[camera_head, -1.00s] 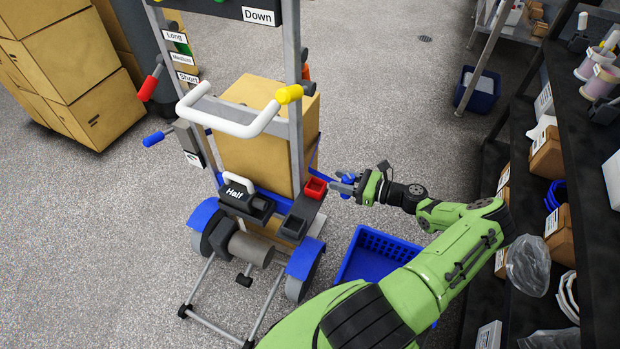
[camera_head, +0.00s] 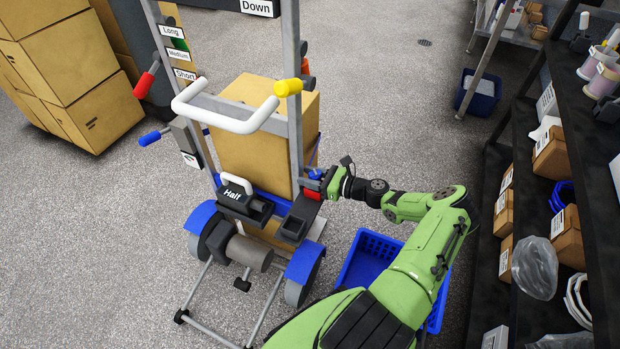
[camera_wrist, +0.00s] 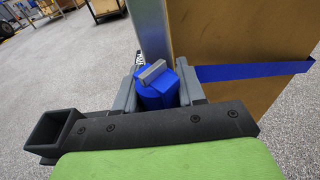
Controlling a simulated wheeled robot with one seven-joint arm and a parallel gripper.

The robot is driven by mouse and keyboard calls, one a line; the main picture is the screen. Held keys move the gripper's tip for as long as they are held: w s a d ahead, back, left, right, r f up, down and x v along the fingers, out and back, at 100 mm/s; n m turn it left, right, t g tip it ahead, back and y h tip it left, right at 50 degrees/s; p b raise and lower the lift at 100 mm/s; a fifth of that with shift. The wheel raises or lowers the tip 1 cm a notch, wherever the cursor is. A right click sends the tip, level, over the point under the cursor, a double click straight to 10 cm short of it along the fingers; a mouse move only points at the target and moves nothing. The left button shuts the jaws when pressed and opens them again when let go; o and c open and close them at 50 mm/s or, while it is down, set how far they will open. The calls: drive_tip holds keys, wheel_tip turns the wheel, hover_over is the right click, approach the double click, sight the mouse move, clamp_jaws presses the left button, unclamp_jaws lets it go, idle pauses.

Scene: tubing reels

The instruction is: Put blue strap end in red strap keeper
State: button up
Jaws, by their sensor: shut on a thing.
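The blue strap end (camera_wrist: 158,92) is a blue block with a grey metal piece on top, held between my gripper's two grey fingers in the wrist view. My gripper (camera_head: 322,181) is shut on it beside the cart's right upright in the head view. A bit of the blue strap end (camera_head: 316,174) shows there at the fingertips. The red strap keeper (camera_head: 312,194) is a small red box on the cart's right side, just below my gripper. My gripper partly covers it, and I cannot tell whether the strap end touches it. The keeper does not show in the wrist view.
A blue strap (camera_wrist: 240,72) runs across the carton (camera_wrist: 240,35) on the cart. The grey upright (camera_wrist: 151,30) stands close beyond my fingers. A blue basket (camera_head: 366,262) sits on the floor below my arm. Shelves (camera_head: 500,230) stand at the right.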

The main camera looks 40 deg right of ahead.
drive_tip(key=shift+f, duration=0.1)
drive_tip(key=o, duration=1.1)
